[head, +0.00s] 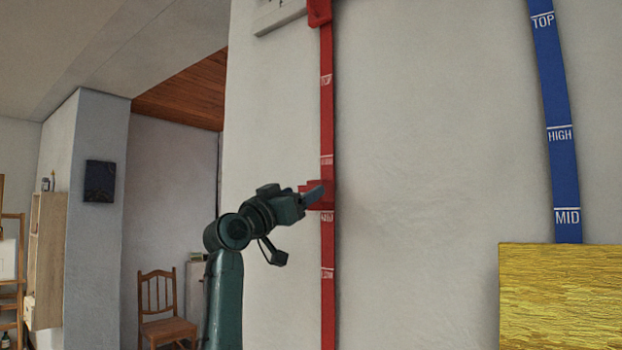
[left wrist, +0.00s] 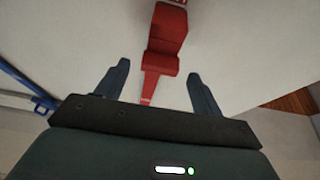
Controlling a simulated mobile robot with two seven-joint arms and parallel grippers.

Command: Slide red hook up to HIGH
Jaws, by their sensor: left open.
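A long red strip (head: 327,120) runs vertically down the white wall, with white labels reading TOP near the upper part, a blurred one that looks like HIGH below it, then MID and LOW. The red hook (head: 329,187) sits on this strip between the HIGH and MID marks. My left gripper (head: 316,194) is at the hook, its finger covering part of it. In the left wrist view the hook (left wrist: 165,50) lies ahead of and between the two spread fingers (left wrist: 158,72), with wall visible on both sides. The gripper is open. My right gripper is out of view.
A blue strip (head: 562,140) labelled TOP, HIGH and MID is on the wall at the right. A yellow textured panel (head: 562,298) is below it. A wooden chair (head: 162,305) and shelf (head: 45,260) stand at the left. The wall between the strips is bare.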

